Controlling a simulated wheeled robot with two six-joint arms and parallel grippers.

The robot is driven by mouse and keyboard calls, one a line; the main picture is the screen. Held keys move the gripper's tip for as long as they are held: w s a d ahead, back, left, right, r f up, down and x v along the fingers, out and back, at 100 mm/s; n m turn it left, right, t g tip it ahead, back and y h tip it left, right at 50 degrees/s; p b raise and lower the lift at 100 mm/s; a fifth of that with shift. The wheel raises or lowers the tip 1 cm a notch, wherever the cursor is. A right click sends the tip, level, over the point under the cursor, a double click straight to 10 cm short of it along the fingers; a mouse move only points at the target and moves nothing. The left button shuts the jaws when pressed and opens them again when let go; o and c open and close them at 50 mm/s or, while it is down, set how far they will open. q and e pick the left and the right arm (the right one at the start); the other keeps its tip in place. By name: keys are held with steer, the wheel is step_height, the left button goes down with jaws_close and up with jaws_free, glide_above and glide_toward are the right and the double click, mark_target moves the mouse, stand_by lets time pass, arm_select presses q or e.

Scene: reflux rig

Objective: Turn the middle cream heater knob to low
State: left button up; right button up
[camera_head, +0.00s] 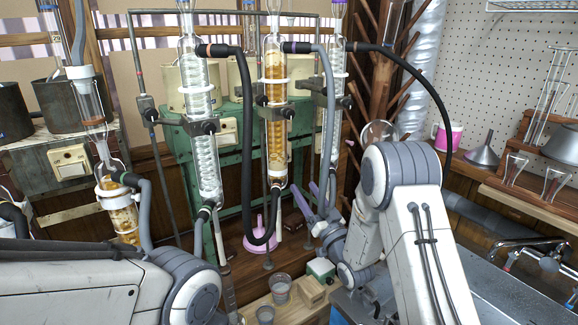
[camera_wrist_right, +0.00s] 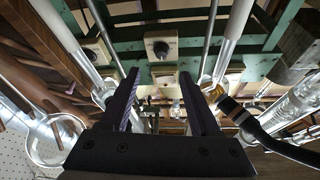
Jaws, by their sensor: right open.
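A cream heater box (camera_head: 228,131) shows in the head view on the green frame, between the left and middle glass columns; its knob is too small to read. Another cream box (camera_head: 68,160) is at the far left. In the right wrist view a cream box (camera_wrist_right: 172,40) with a dark round knob (camera_wrist_right: 160,49) lies beyond the fingertips, near the centre; a second cream box (camera_wrist_right: 98,50) is to its left. I cannot tell for sure which is the middle one.
Glass columns (camera_head: 274,110) with clamps and a hanging black hose (camera_head: 250,180) stand before the frame, close to my right gripper. Small cups (camera_head: 280,287) sit on a wooden block below. A sink tap (camera_head: 520,248) is at right.

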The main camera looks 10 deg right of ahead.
steer(key=p+x, duration=0.2)
steer(key=x, duration=0.8)
steer(key=shift+r+p, duration=0.35)
steer(key=shift+w+a, duration=0.1)
steer(key=shift+a, duration=0.05)
steer(key=shift+c, duration=0.3)
